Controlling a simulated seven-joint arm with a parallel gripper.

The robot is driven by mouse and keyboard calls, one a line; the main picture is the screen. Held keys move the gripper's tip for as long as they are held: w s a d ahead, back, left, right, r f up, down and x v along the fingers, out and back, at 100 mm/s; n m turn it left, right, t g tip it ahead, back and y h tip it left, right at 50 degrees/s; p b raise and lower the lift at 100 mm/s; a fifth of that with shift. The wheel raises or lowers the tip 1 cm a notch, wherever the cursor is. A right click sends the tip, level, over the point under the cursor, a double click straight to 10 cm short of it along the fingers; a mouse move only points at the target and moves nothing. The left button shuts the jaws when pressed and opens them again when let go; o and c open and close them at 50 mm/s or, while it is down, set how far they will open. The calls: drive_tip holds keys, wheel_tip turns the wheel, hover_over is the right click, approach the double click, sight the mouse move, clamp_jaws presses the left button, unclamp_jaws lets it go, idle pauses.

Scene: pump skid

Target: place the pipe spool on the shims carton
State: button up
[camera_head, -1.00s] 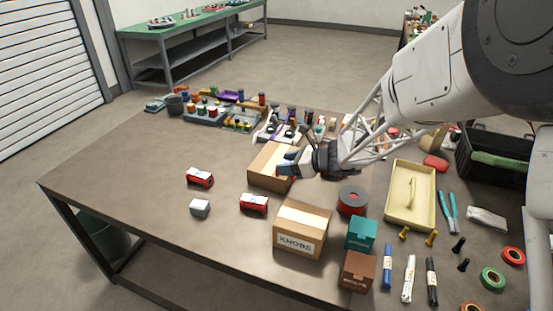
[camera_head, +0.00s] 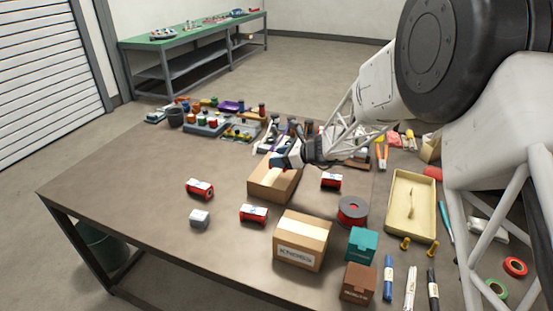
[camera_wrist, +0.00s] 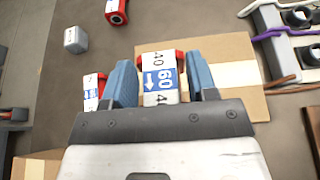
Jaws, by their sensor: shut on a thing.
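In the head view the held spool is largely hidden by the gripper. Under them is a brown carton (camera_head: 262,186) with a pale tape strip; it also shows in the wrist view (camera_wrist: 232,53). No name is readable on it, so I cannot confirm it is the shims carton. Whether the spool touches its top is unclear.
Similar red spools lie at the left (camera_head: 200,188), front (camera_head: 254,213) and right (camera_head: 331,181). A grey block (camera_head: 200,219) and KNOBS carton (camera_head: 302,240) stand nearer. A red-black reel (camera_head: 352,211) and cream tray (camera_head: 411,205) are right. The table's left is clear.

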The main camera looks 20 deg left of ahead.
drive_tip(key=shift+w+a+f, duration=0.1)
drive_tip(key=shift+w+a, duration=0.35)
drive_tip(key=shift+w, duration=0.25)
drive_tip(key=shift+w+a+f, duration=0.1)
drive_tip(key=shift+w+a, duration=0.4)
drive_tip(key=shift+w, duration=0.25)
drive_tip(key=shift+w+a, duration=0.45)
drive_tip(key=shift+w, duration=0.25)
drive_tip(key=shift+f, duration=1.8)
drive_tip(key=o, duration=1)
drive_tip(key=shift+f, duration=0.15)
drive_tip(key=shift+o, duration=0.2)
drive_tip(key=shift+r, duration=0.2)
drive_tip(key=v, duration=1.2)
